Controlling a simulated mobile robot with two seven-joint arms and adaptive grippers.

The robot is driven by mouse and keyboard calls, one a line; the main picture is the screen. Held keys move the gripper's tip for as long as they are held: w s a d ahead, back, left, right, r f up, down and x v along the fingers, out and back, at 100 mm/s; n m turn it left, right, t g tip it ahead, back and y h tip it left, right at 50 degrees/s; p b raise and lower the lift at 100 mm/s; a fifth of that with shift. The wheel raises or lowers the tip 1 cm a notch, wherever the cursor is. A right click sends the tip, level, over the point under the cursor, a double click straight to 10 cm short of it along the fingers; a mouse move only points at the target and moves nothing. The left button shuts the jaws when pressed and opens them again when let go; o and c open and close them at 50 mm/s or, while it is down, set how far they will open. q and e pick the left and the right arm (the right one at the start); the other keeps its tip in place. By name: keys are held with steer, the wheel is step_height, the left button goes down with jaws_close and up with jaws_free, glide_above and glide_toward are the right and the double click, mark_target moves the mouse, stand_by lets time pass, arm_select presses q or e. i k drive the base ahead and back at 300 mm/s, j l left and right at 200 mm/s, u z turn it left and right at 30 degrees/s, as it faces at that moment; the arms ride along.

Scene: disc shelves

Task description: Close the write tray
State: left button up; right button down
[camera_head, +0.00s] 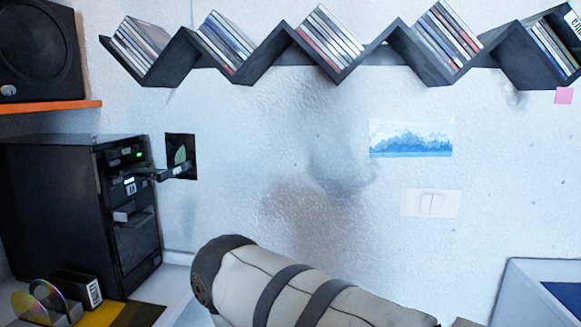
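A black computer tower (60,200) stands at the left with its front facing right. A thin dark tray (172,173) sticks out to the right from a drive in the upper part of its front, below a green light. I cannot read any label that marks it as the write tray. A lighter grey piece (128,212) juts out a little lower on the same front. Neither of my grippers is in view. A thick pale arm link of mine with dark bands crosses the bottom middle, and its hand does not show.
Discs stand in a rack (40,305) at the lower left, next to a small black box (78,288). A zigzag shelf (265,60) with disc cases runs along the wall above. A speaker (40,50) sits on an orange shelf (50,106). Open space lies right of the tower.

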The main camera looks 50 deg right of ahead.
mark_target(161, 176)
steer(key=z, duration=0.95)
